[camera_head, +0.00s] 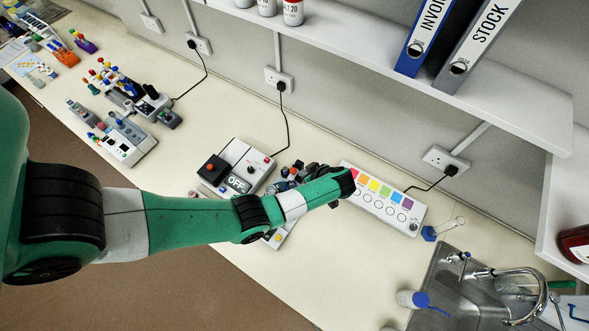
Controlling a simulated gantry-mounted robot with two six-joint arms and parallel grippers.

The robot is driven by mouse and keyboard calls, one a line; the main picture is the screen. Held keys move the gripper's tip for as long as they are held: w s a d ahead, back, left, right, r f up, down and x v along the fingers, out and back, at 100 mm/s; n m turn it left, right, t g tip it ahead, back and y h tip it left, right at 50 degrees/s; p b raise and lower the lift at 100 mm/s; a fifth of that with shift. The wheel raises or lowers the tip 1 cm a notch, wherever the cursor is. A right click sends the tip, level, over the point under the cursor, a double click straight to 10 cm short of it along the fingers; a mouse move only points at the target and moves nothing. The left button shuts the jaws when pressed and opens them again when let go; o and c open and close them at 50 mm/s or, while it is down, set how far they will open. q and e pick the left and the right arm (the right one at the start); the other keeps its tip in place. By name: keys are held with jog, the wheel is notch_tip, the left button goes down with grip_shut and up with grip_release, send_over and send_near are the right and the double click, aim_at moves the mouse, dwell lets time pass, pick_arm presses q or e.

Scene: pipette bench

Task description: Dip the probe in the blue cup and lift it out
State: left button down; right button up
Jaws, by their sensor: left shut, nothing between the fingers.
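My left arm crosses the bench from the left, and its dark wrist ends beside the white strip of coloured squares (383,198). My left gripper (291,175) is small and dark, partly behind the wrist, just right of the box marked OFF. It is shut with nothing held. Small dark and bluish items close to it are too small and too hidden to name. I cannot make out the probe or a clear blue cup; my forearm covers part of the bench there. My right gripper is out of view.
The box marked OFF (238,167) stands left of the gripper. A blue-based glass cylinder (430,233) stands near the sink (446,282). A white bottle with a blue cap (410,299) is at the front. A shelf (400,68) overhangs the back.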

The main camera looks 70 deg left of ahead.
aim_at(294, 171)
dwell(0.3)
pick_arm(q)
jog(key=b+x, duration=0.4)
jog(key=x, duration=0.2)
jog(key=shift+d+b, duration=0.2)
jog(key=shift+b, duration=0.1)
jog(key=shift+s+a+f+b, duration=0.1)
jog(key=shift+a+f+b, duration=0.35)
jog(key=shift+b, duration=0.1)
jog(key=shift+a, duration=0.1)
